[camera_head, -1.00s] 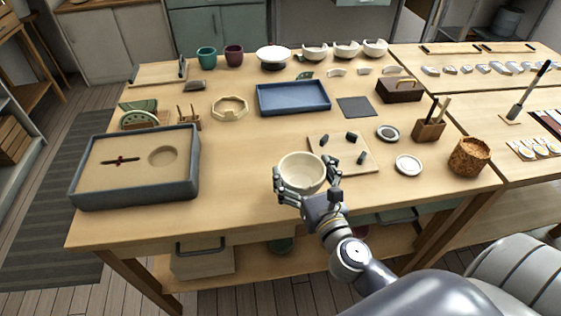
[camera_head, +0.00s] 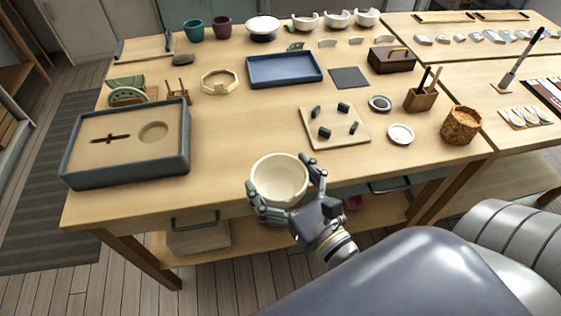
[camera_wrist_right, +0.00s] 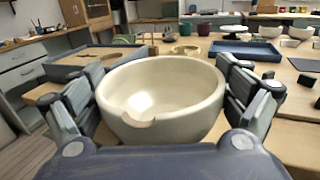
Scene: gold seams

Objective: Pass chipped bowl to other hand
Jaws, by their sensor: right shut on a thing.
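The chipped bowl (camera_head: 279,178) is cream and upright, held at the front edge of the workbench in the head view. My right gripper (camera_head: 289,190) is shut on it, with a finger on each side of its wall. In the right wrist view the bowl (camera_wrist_right: 163,95) fills the middle between the two fingers, and a chip shows in its near rim. My left gripper is not in view.
A grey sand tray (camera_head: 182,165) stands on the left of the workbench (camera_head: 225,150). A board with several small dark pieces (camera_head: 345,139) lies behind and right of the bowl.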

